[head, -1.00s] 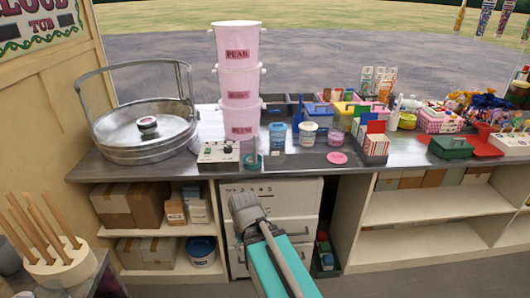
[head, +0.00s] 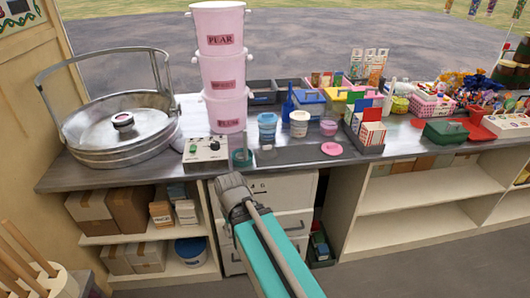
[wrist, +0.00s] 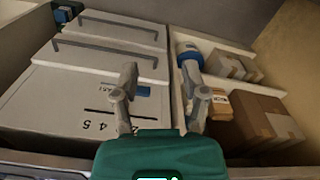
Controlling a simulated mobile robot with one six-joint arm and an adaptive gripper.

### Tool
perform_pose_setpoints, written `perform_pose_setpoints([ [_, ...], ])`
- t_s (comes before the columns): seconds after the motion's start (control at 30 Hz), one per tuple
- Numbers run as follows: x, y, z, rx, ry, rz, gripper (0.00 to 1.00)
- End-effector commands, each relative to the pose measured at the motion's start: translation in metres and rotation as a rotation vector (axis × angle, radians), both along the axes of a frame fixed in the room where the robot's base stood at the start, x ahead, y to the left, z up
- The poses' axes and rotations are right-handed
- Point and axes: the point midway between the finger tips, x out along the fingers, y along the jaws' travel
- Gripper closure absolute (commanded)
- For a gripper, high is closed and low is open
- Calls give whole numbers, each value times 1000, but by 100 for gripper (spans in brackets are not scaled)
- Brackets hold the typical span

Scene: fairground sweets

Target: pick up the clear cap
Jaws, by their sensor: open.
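I cannot make out the clear cap for certain in either view. My gripper (head: 233,186) is in front of the counter's front edge, below the control box, in the head view. In the wrist view my gripper (wrist: 161,88) has its two fingers apart with nothing between them. It faces the white drawer unit (wrist: 75,85) and the shelf beside it. On the counter (head: 390,157) a dark mat (head: 290,155) lies behind the gripper, with a pink disc (head: 331,148) at its right end.
A control box (head: 205,151), a green pot (head: 241,158) and stacked pink buckets (head: 222,72) stand near the gripper. A large metal pan (head: 122,142) is at the left. Blue-labelled (head: 267,127) and white (head: 299,123) tubs stand behind the mat. A card box (head: 371,132) is to the right.

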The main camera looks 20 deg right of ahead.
Motion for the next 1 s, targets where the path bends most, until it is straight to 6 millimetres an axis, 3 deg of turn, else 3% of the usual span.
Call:
perform_pose_setpoints([
  [0.1, 0, 0, 0, 0, 0, 0, 43],
  [0.33, 6, -3, 6, 1, -8, -5, 2],
  [0.47, 18, -10, 18, 2, -26, -14, 2],
  [0.67, 53, -32, 50, 5, -80, -49, 2],
  [1.0, 125, -98, 119, -2, -209, -117, 2],
])
